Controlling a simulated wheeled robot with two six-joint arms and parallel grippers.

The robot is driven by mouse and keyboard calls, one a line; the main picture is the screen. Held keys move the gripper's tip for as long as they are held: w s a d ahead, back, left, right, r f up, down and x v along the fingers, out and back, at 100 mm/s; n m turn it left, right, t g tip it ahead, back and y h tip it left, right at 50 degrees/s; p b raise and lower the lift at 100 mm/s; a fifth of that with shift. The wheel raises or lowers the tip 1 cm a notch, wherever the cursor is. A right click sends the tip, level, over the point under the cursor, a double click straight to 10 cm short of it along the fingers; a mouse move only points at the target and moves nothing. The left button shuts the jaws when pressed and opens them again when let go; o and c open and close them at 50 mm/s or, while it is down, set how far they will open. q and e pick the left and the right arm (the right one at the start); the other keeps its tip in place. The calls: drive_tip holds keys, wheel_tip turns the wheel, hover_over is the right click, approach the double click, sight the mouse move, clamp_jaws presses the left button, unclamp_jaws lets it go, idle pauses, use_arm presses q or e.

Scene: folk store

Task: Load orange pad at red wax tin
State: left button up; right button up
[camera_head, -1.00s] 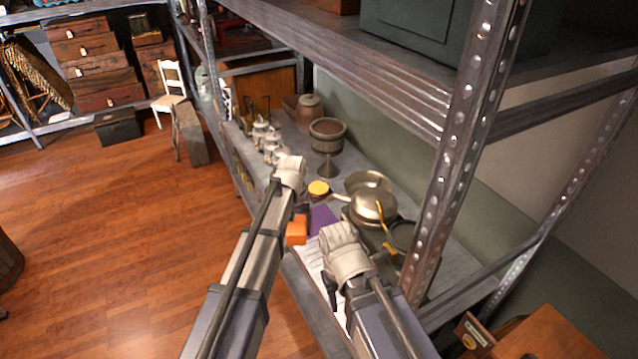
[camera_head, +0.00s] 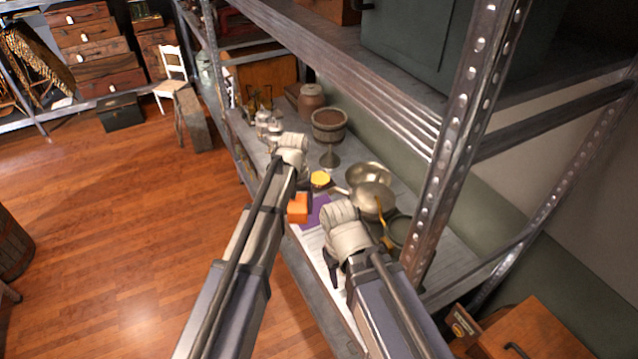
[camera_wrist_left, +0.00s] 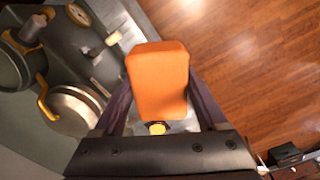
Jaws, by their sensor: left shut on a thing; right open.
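My left gripper (camera_head: 300,189) is shut on the orange pad (camera_head: 298,210), a small rounded block. The left wrist view shows the pad (camera_wrist_left: 158,78) between both fingers. In the head view it appears over the shelf's front edge, beside a purple sheet (camera_head: 317,212); its height is unclear. A small round tin with a yellow top (camera_head: 320,179) stands on the shelf just beyond; I cannot tell whether it is the wax tin. No clearly red tin shows. My right gripper (camera_head: 333,272) is open, low over the front of the shelf, its tips partly hidden by its arm.
Metal pans (camera_head: 374,198) crowd the shelf to the right. A wooden goblet-like pot (camera_head: 329,126) and several metal pots (camera_head: 266,124) stand farther back. A perforated metal post (camera_head: 457,150) rises close to my right arm. The wooden floor (camera_head: 110,240) at left is open.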

use_arm(q)
drive_tip(key=shift+f, duration=0.1)
wheel_tip(320, 180, down, 16)
drive_tip(key=b, duration=1.6)
